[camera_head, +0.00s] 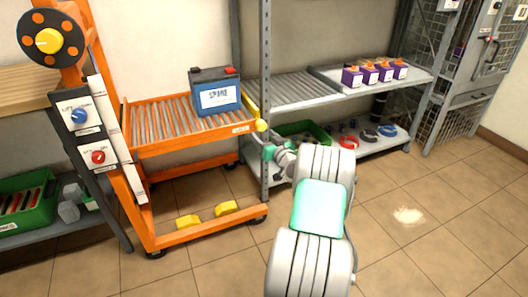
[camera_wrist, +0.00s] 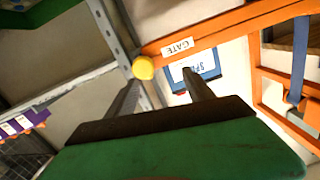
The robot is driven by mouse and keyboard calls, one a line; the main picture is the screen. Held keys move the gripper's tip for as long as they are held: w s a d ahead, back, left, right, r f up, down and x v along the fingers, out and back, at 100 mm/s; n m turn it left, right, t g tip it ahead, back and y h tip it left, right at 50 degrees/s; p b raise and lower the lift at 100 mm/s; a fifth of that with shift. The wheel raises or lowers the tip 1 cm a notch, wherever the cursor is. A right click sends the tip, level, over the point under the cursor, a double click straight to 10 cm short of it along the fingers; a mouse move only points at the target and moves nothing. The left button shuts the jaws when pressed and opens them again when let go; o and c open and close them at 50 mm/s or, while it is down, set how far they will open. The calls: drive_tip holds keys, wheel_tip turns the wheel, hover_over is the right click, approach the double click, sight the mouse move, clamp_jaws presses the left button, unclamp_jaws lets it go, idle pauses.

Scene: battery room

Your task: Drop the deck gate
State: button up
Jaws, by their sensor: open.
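The deck gate is a yellow bar (camera_head: 250,106) along the right end of the orange cart's roller deck (camera_head: 150,128), with a round yellow knob (camera_head: 261,125) at its front end. In the wrist view the knob (camera_wrist: 143,68) shows just beyond the left finger, beside a label reading GATE (camera_wrist: 177,48). My gripper (camera_head: 268,147) is just below the knob in the head view. In the wrist view its two fingers (camera_wrist: 160,86) are apart with nothing between them. I cannot tell whether a finger touches the knob.
A blue-grey battery (camera_head: 216,92) stands on the deck near the gate. A grey shelf post (camera_head: 264,165) rises close behind my gripper. The shelf holds purple boxes (camera_head: 369,74) above and a green bin (camera_head: 302,131) below. Floor at the right is clear.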

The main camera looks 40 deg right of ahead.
sight(263, 127)
drive_tip(key=shift+m+h, duration=0.3)
drive_tip(key=shift+h, duration=0.2)
drive_tip(key=w+d+b, duration=0.1)
drive_tip(key=w+d, duration=0.1)
drive_tip(key=w+d+f, duration=0.1)
drive_tip(key=w+d, duration=0.1)
drive_tip(key=w, duration=0.1)
drive_tip(key=shift+d+f+b, duration=0.2)
drive_tip(key=shift+b, duration=0.2)
drive_tip(key=shift+w+d+r, duration=0.15)
drive_tip(key=shift+w+d, duration=0.05)
drive_tip(key=shift+w, duration=0.35)
drive_tip(key=shift+c, duration=0.4)
clamp_jaws()
